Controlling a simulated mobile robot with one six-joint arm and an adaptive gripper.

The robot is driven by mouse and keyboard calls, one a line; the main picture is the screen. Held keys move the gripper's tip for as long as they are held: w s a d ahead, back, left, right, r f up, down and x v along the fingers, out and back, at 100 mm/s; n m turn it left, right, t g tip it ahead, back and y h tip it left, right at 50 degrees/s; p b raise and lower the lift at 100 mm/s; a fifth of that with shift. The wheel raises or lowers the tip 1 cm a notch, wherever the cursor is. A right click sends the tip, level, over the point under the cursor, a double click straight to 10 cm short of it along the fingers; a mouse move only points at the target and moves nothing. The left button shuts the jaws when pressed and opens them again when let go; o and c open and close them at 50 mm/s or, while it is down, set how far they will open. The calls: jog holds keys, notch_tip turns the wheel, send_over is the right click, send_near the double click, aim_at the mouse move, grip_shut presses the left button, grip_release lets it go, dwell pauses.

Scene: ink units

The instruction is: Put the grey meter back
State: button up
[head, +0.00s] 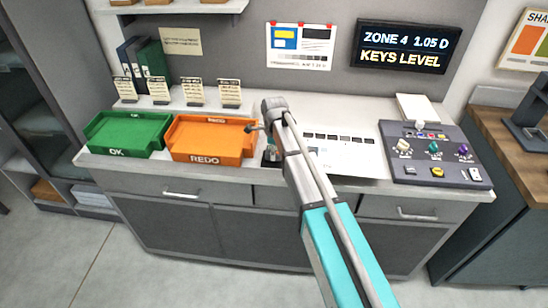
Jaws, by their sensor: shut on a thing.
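My gripper (270,152) points down over the counter, just right of the orange REDO tray (209,155). My own wrist and arm cover most of it. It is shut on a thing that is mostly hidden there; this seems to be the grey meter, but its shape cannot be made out. I cannot tell whether it touches the counter. No other grey meter shows clearly in the head view. A printed white sheet (345,150) lies right of my gripper, partly behind my arm.
A green OK tray (128,134) stands at the left. A dark control console (435,172) with knobs fills the counter's right end. Several small cards (195,91) stand behind the trays. A dark stand (530,122) is on the wooden side counter (490,112). A wall screen reads "KEYS LEVEL".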

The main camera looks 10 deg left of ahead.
jog(key=shift+f, duration=0.5)
jog(key=shift+f+b, duration=0.15)
jog(key=shift+b, duration=0.25)
jog(key=o, duration=1.1)
jog(key=shift+r, duration=0.25)
notch_tip(320, 180, up, 12)
jog(key=p, duration=1.2)
jog(key=shift+d, duration=0.1)
